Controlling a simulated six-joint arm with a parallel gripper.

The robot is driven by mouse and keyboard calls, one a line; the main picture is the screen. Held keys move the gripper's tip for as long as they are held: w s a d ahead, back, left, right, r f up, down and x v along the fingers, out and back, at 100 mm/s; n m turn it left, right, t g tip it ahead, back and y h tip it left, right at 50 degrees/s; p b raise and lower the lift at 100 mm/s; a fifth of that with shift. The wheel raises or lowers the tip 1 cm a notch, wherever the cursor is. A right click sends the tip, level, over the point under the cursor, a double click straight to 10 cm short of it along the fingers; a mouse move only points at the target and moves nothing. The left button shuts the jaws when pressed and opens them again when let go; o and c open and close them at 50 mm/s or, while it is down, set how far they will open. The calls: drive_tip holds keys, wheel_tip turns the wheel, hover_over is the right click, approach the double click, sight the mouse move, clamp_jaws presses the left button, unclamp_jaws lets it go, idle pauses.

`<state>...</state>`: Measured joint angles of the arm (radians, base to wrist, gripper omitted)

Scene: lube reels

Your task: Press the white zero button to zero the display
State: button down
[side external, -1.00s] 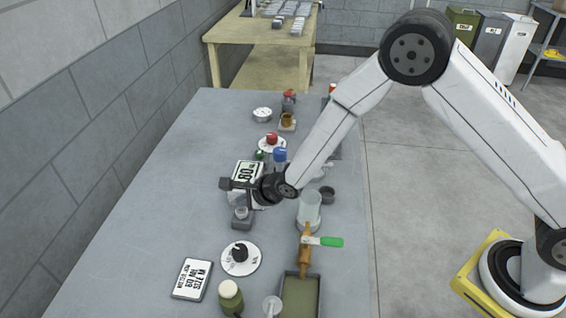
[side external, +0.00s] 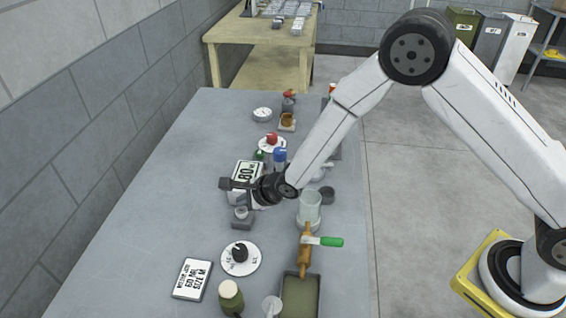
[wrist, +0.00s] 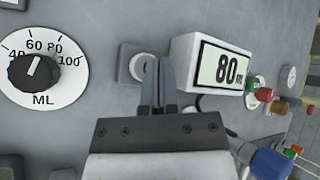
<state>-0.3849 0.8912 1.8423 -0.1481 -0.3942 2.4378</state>
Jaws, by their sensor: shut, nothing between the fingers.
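The white zero button (wrist: 137,68) sits on a small square grey base (wrist: 127,48) in the wrist view. It also shows in the side external view (side external: 241,212). My gripper (wrist: 158,62) is shut and empty; its fingers cover the right part of the button in the wrist view. I cannot tell whether the tips touch it. In the side external view my gripper (side external: 228,184) appears above and behind the button base. The white display box (wrist: 220,65) stands to the right of the button in the wrist view and reads 80.
A black dial (wrist: 33,72) on a white scale plate marked ML lies left of the button in the wrist view. In the side external view a clear beaker (side external: 309,212), a green-handled tool (side external: 330,242) and a label plate (side external: 193,279) stand nearby. The table's left side is clear.

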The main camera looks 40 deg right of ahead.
sight(245, 211)
drive_tip(key=shift+f, duration=0.95)
idle(1.4)
drive_tip(key=shift+r, duration=0.1)
idle(0.3)
drive_tip(key=shift+r, duration=0.85)
drive_tip(key=shift+r, duration=0.1)
drive_tip(key=shift+r, duration=2.4)
